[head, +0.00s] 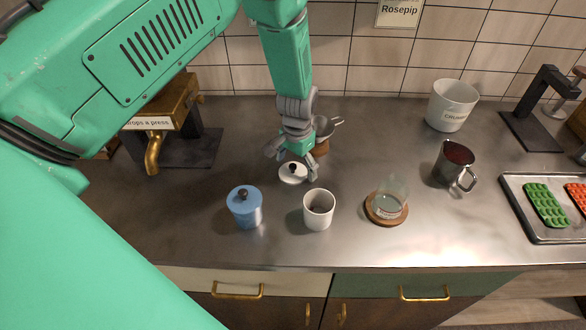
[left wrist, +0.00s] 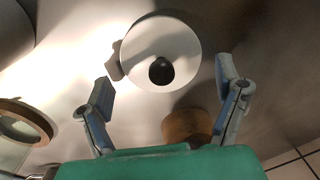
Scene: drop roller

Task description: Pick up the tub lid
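The tub lid (head: 293,173) is a round white disc with a black knob. It lies on the steel counter behind an open white tub (head: 319,210), and it also shows in the left wrist view (left wrist: 150,38). My left gripper (head: 293,156) is just above and behind the lid, pointing down. In the left wrist view its fingers (left wrist: 166,80) are spread wide with nothing between them, and the lid shows beyond their tips. A finger hides part of the lid's edge in the head view. My right gripper is not in view.
A blue lidded tub (head: 245,209) stands left of the white tub. A glass (head: 389,197) on a wooden coaster, a metal jug (head: 453,166) and a white bucket (head: 452,105) are to the right. A small metal pan (head: 325,131) is close behind my gripper.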

